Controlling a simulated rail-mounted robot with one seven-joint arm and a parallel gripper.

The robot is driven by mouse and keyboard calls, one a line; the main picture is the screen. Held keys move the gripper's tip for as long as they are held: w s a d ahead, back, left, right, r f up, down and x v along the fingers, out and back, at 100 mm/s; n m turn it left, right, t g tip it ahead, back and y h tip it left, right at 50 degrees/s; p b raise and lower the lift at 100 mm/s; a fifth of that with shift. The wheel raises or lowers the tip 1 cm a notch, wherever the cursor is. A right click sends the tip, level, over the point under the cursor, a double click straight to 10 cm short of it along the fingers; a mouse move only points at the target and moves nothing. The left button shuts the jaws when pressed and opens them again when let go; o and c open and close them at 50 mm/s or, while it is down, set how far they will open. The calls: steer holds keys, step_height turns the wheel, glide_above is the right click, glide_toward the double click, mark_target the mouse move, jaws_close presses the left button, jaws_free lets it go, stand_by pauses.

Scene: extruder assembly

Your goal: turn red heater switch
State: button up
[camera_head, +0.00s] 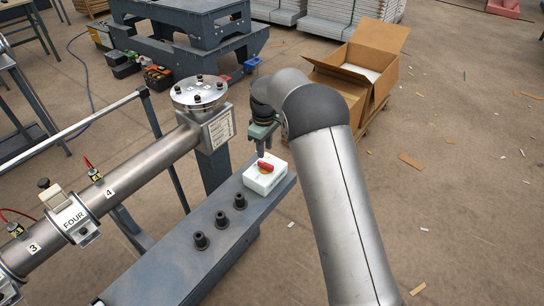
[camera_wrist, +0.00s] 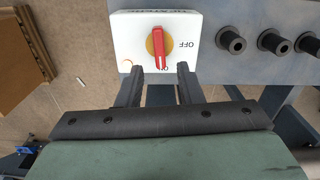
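The red heater switch (camera_head: 265,167) is a red knob on a white box (camera_head: 257,182) at the far end of the grey bench. In the wrist view the red knob (camera_wrist: 159,47) sits on a yellow disc on the white box (camera_wrist: 128,32), with "OFF" printed to its right. Its handle points down in the picture, at lettering that it partly covers. My gripper (camera_wrist: 159,75) is open, its two dark fingers apart and empty, with the tips just below the knob in the picture. In the head view my gripper (camera_head: 261,155) is above the box; contact cannot be told.
Several black pegs (camera_head: 222,219) stand on the grey bench (camera_head: 190,262) near the box. The metal barrel (camera_head: 150,160) with its round flange (camera_head: 198,92) runs along the left. An open cardboard box (camera_head: 352,70) stands on the floor behind my arm.

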mark_target(266, 163)
step_height(266, 163, down, 6)
steer(key=b, duration=0.3)
steer(key=shift+f+b, duration=0.15)
steer(key=shift+b, duration=0.15)
steer(key=shift+d, duration=0.15)
jaws_close()
